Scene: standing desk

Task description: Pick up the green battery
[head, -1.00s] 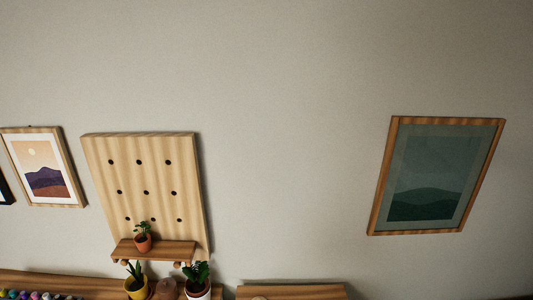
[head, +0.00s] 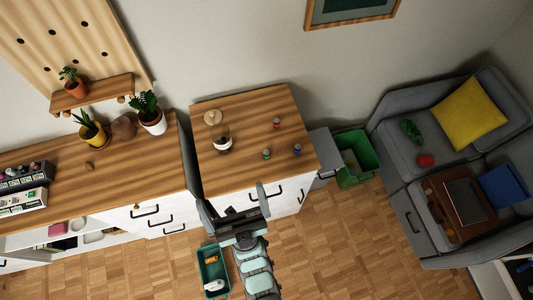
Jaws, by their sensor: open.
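The green battery (head: 266,154) is a small item on the wooden top of the right-hand cabinet (head: 240,103), right of the middle of that top. Small red (head: 276,123) and blue (head: 297,149) items like it stand close by, the red one behind it and the blue one to its right. My gripper (head: 234,206) is open and empty at the front edge of the cabinet in the picture, below and left of the green battery and apart from it.
A glass jar with a wooden lid (head: 213,117) stands on the same top, left of the batteries. A long wooden counter (head: 145,170) with potted plants lies left. A green bin (head: 358,158) and grey sofa (head: 395,150) are right. A green crate (head: 200,264) is on the floor.

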